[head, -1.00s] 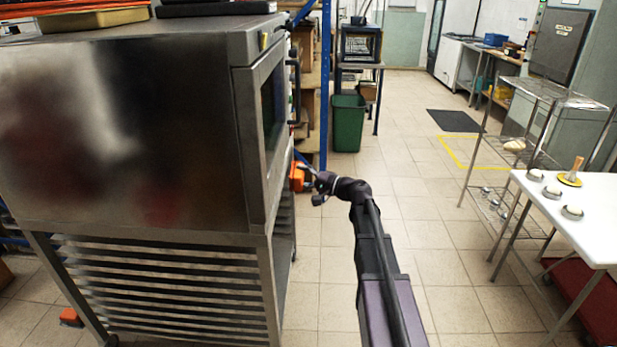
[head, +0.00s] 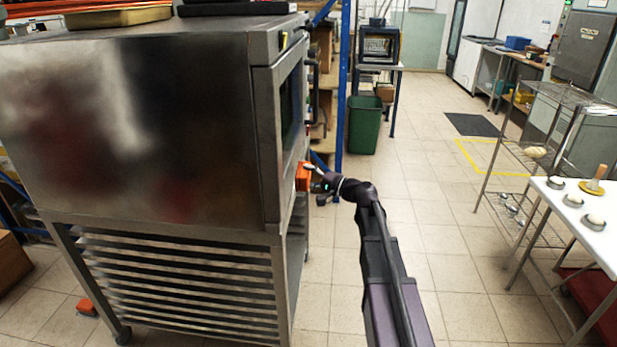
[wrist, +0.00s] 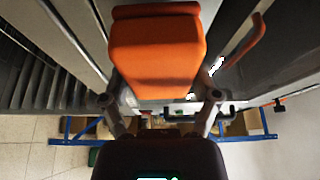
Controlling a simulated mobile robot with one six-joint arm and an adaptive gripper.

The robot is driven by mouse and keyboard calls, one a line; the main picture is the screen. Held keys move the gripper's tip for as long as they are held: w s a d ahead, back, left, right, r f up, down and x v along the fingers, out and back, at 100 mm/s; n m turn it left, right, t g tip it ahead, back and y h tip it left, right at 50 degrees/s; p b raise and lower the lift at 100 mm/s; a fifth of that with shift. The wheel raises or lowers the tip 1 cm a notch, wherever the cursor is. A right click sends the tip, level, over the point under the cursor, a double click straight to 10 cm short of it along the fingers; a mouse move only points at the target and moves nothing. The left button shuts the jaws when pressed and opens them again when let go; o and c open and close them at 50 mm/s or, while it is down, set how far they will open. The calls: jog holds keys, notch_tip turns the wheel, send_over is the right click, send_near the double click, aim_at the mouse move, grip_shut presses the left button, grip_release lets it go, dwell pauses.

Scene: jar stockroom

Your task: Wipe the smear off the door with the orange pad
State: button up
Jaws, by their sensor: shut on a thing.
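The orange pad (head: 303,177) is at the lower part of the door (head: 289,115) on the steel oven's right side. My gripper (head: 318,182) is shut on it. In the wrist view, the pad (wrist: 157,50) fills the upper middle between my gripper's fingers (wrist: 160,100). The pad is very close to the door; I cannot tell whether it touches. The door is seen edge-on in the head view, and I cannot make out the smear.
The oven (head: 150,130) stands on a slatted rack (head: 180,285). A green bin (head: 364,125) is behind. A wire shelf (head: 545,150) and a white table (head: 590,225) stand at the right. The tiled floor between is open.

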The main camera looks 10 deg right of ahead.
jog(key=shift+w+a, duration=0.3)
jog(key=shift+a, duration=0.65)
dwell(0.8)
jog(key=shift+w, duration=0.15)
jog(key=shift+w+d, duration=0.35)
jog(key=shift+w, duration=0.55)
jog(key=shift+w+d, duration=0.35)
jog(key=shift+w, duration=0.5)
jog(key=shift+a, duration=0.1)
jog(key=shift+s+a, duration=0.3)
jog(key=shift+s, duration=0.7)
jog(key=shift+s+a, duration=0.25)
jog(key=shift+s, duration=0.7)
jog(key=shift+d, duration=0.15)
jog(key=shift+s+d, duration=0.3)
jog(key=shift+d, duration=0.6)
jog(key=shift+s+d, duration=0.3)
jog(key=shift+d, duration=0.65)
jog(key=shift+s+d, duration=0.3)
jog(key=shift+d, duration=0.6)
